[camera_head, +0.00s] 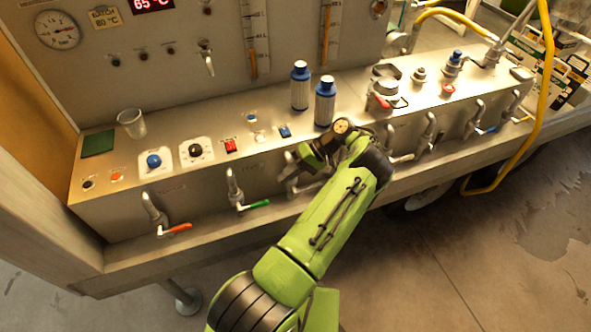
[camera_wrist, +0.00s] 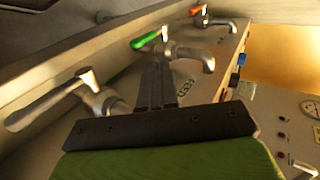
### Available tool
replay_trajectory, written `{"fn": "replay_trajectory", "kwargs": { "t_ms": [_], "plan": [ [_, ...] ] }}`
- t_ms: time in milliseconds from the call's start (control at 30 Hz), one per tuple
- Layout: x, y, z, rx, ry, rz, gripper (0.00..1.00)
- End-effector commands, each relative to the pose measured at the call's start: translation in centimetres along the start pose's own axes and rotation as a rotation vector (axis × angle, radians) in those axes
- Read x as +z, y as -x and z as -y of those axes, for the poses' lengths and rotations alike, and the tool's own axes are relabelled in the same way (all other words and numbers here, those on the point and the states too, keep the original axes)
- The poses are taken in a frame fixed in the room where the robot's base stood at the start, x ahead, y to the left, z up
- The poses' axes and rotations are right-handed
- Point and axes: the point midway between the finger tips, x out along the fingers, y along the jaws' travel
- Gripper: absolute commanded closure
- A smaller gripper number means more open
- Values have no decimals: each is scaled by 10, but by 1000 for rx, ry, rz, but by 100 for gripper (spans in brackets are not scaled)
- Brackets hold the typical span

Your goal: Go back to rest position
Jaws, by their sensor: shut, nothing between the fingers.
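My green arm reaches up from the bottom of the head view to the front of the metal counter (camera_head: 215,185). Its end is bent to the left there, and my gripper (camera_head: 292,172) is close to a tap on the counter's front face, partly hidden behind my wrist. In the wrist view my gripper (camera_wrist: 157,70) shows as two dark fingers side by side, shut with nothing between them. The green-handled tap (camera_wrist: 150,40) is close beside the fingertips in that view; I cannot tell if they touch. It also shows in the head view (camera_head: 250,205).
An orange-handled tap (camera_head: 172,228) is at the left, and several more taps line the front to the right. Two blue-capped bottles (camera_head: 325,102), a clear cup (camera_head: 132,124) and buttons are on the counter. A yellow hose (camera_head: 541,110) hangs at the right. Floor in front is clear.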

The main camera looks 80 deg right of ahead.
Motion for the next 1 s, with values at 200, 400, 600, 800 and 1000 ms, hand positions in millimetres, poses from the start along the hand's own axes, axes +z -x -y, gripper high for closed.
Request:
{"fn": "replay_trajectory", "kwargs": {
  "t_ms": [200, 400, 600, 800, 1000],
  "plan": [
    [0, 23, -6, 1, -1, -3, 100],
    [0, 24, -6, 1, 0, 0, 100],
    [0, 24, -6, 1, 1, 0, 100],
    [0, 24, -6, 1, 1, 0, 100],
    [-1, 23, -3, 4, 4, 5, 100]
  ]
}}
